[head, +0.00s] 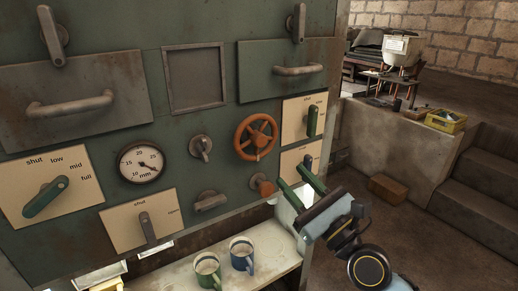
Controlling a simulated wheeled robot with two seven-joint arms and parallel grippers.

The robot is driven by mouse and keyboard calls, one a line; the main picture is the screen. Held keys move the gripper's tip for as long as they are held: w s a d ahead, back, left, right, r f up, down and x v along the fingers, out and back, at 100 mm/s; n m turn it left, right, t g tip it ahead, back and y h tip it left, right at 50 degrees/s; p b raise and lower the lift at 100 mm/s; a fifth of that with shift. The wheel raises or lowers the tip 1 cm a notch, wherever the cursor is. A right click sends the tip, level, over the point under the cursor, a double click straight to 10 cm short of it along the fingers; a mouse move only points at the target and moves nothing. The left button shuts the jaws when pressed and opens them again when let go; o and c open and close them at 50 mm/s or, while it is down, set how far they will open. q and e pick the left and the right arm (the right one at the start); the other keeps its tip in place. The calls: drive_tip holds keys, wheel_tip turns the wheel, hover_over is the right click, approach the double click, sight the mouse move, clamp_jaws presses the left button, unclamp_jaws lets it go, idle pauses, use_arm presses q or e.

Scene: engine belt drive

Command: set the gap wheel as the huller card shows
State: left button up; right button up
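The orange-red spoked handwheel (256,138), which looks like the gap wheel, is mounted on the green machine panel right of centre. A round dial gauge (141,162) marked in mm is on the panel to its left; its dark needle points to the lower right, and the exact reading is too small to tell. My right gripper (291,178) is open and empty, below and to the right of the wheel, apart from it. Its green fingers are in front of the panel's lower right part. My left gripper is not in view. I cannot make out which item is the huller card.
A small orange knob (264,186) sits close to my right gripper's fingers. Lever plates (305,103) flank the wheel on the right. Two mugs (242,254) stand on a pale shelf (275,258) below. A yellow crate (445,121) is on the ledge at right.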

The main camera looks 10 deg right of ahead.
sight(262, 143)
drive_tip(key=p+x, duration=0.2)
drive_tip(key=x, duration=1.1)
drive_tip(key=c, duration=0.7)
